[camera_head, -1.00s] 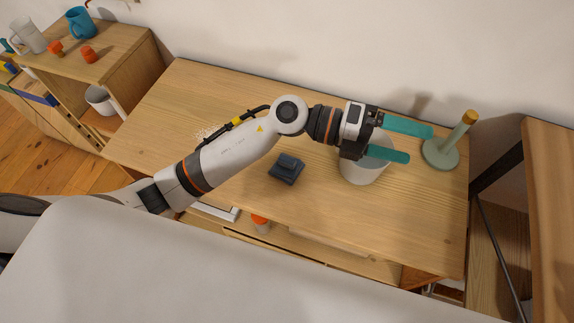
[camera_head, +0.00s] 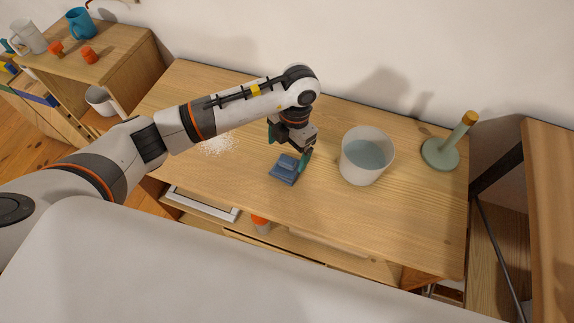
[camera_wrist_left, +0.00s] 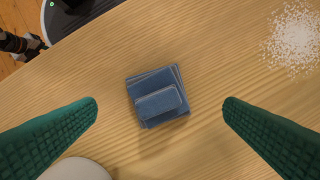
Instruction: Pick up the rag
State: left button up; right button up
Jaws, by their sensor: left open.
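The rag (camera_head: 285,169) is a folded dark blue cloth lying on the wooden table, left of the white bucket in the head view. In the left wrist view the rag (camera_wrist_left: 157,97) lies ahead of and between the two green fingers. My left gripper (camera_head: 289,152) points down close above the rag, partly covering its far side in the head view. In the left wrist view my left gripper (camera_wrist_left: 160,107) is open with wide room on both sides of the rag, and nothing is between its fingers. My right gripper is not in view.
A white bucket (camera_head: 352,168) with bluish contents stands just right of the gripper. White grains (camera_head: 217,144) are scattered on the table (camera_head: 410,215) to the left. A green stand (camera_head: 440,153) with a yellow-topped post is at the right end.

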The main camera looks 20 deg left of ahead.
aim_at(288, 158)
pick_arm(q)
notch_tip(288, 158, down, 6)
jog(key=shift+s+r, duration=0.1)
jog(key=shift+s, duration=0.05)
dwell(0.3)
jog(key=c, duration=0.8)
